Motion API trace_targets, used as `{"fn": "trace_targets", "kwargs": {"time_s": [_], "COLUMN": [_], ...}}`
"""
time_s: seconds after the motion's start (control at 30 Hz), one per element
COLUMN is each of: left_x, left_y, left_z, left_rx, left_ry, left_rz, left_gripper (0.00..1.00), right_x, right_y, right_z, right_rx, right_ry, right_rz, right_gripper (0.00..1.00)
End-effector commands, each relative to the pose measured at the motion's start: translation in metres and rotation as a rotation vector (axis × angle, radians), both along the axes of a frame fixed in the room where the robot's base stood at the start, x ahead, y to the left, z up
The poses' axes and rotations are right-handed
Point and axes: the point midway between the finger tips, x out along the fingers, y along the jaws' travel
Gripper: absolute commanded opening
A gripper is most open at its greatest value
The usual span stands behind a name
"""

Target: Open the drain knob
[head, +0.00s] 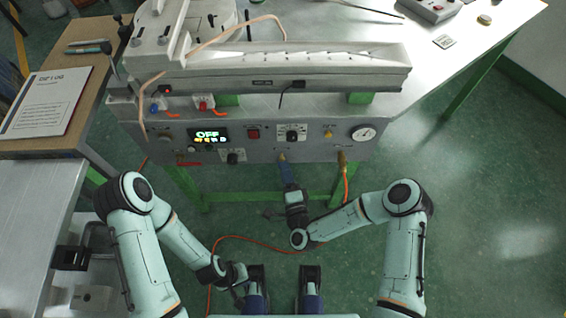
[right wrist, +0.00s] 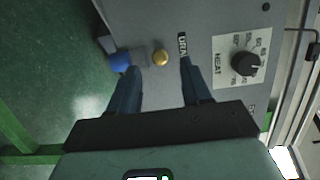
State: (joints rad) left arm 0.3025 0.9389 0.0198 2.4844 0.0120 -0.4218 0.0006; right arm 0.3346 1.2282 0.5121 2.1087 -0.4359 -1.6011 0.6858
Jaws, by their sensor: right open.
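The grey control panel (head: 240,138) of the wax injector faces me in the head view. A round brass piece (right wrist: 160,58) sits by a partly covered label that seems to read DRAIN (right wrist: 183,45). A blue-ended fitting (right wrist: 121,62) is next to it; I cannot tell which part turns. My right gripper (head: 284,164) is at the panel's lower edge. In the right wrist view its two blue fingers (right wrist: 160,82) are open, apart on either side of the brass piece, with nothing clearly gripped. My left gripper (head: 240,273) is low, away from the panel, its fingers unclear.
A HEAT dial (right wrist: 245,64) is close to the right finger. A pressure gauge (head: 363,133), a lit OFF display (head: 208,135) and an orange hose (head: 346,182) are on or near the panel. Green table legs (head: 187,187) stand below. A side bench (head: 20,190) is at left.

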Motion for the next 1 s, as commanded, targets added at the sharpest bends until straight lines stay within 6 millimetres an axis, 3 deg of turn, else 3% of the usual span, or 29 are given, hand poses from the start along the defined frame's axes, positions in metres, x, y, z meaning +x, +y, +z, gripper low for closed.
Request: {"fn": "trace_targets", "kwargs": {"time_s": [0.1, 0.3, 0.63, 0.67, 0.8, 1.0], "left_x": [0.0, 0.001, 0.001, 0.001, 0.001, 0.001], "left_y": [0.0, 0.0, 0.0, 0.0, 0.0, 0.0], "left_z": [-0.001, -0.002, -0.002, -0.002, -0.002, -0.002], "left_rx": [0.001, 0.0, 0.001, 0.001, 0.0, 0.0], "left_ry": [-0.002, -0.003, -0.004, -0.004, -0.003, -0.003], "left_rz": [0.001, 0.001, 0.001, 0.001, 0.001, 0.001], "left_gripper": [0.0, 0.0, 0.0, 0.0, 0.0, 0.0], "right_x": [0.02, 0.039, 0.042, 0.042, 0.042, 0.042], "right_y": [0.005, 0.009, 0.01, 0.01, 0.01, 0.01], "right_z": [0.0, 0.0, 0.0, 0.0, 0.0, 0.0], "right_rx": [0.0, 0.0, 0.0, 0.0, 0.0, -0.005], "right_ry": [-0.002, 0.001, 0.002, 0.002, 0.002, 0.002], "right_rz": [-0.002, 0.0, 0.0, 0.0, 0.0, 0.0], "right_gripper": [0.48, 0.48, 0.48, 0.42, 0.0, 0.0]}}
